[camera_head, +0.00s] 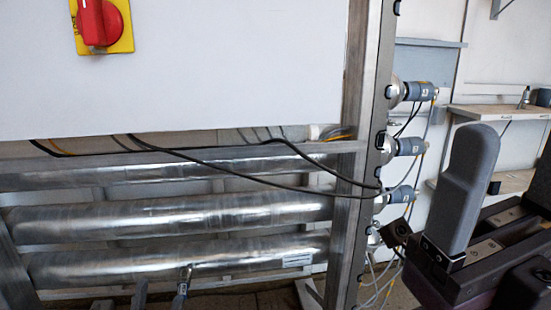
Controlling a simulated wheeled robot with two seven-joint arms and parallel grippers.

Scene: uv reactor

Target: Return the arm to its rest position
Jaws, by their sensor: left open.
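My left gripper (508,170) is in the lower right of the head view, close to the camera. One thick, rounded grey finger points up. A dark edge at the right border looks like the other finger, cut off by the frame. The jaws are open, and I see nothing between them. The gripper appears in front of the wall and shelves, to the right of the reactor frame's steel post (360,130). Most of the arm is out of view. My right gripper does not show.
Steel reactor tubes (170,218) run across the lower left below a white panel (200,70) with a red rotary switch (98,22). Black cables (225,175) hang before them. Grey connectors (410,146) stick out right of the post. Wooden shelves (495,112) are behind the gripper.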

